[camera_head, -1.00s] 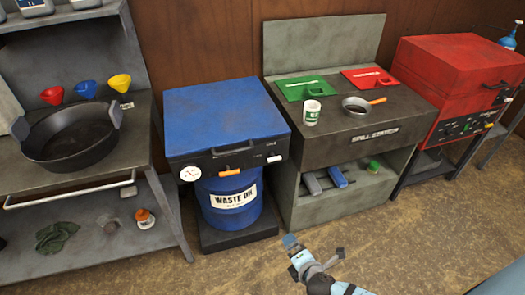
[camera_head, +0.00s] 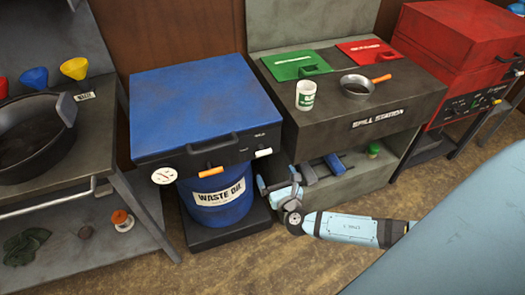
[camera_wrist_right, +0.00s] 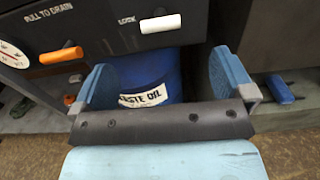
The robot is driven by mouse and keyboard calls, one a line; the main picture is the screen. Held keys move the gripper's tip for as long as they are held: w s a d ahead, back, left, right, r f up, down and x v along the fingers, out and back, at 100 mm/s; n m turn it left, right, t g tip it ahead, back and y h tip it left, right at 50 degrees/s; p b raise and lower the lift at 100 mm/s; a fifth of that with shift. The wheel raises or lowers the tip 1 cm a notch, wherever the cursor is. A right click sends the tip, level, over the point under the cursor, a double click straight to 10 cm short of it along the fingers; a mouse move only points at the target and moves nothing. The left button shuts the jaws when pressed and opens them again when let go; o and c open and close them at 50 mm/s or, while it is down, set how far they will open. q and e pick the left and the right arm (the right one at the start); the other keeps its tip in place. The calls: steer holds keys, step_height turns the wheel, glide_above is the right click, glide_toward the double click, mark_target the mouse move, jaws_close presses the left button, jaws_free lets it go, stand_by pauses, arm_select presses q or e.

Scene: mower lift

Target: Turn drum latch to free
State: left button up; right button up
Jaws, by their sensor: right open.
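The blue waste oil unit (camera_head: 205,105) has a dark front panel. A white latch handle (camera_head: 263,152) sits at the right of that panel; it lies about level beside the word LOCK in the right wrist view (camera_wrist_right: 160,23). My right gripper (camera_head: 279,184) is low in front of the unit's right side, below the white handle. In the wrist view its blue fingers (camera_wrist_right: 162,75) are spread wide and empty, apart from the handle. The blue drum (camera_head: 218,200) stands under the panel, partly behind the gripper in the wrist view. My left gripper is not seen.
An orange drain handle (camera_head: 211,172) and a round gauge (camera_head: 164,176) are left of the white handle. The spill station (camera_head: 385,122) stands close on the right, with a cup (camera_head: 305,95) and pan (camera_head: 357,86) on top. A shelf bench (camera_head: 75,195) is left.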

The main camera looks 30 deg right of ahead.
mark_target(265, 154)
steer(key=x, duration=1.1)
steer(key=shift+d, duration=0.1)
steer(key=c, duration=0.8)
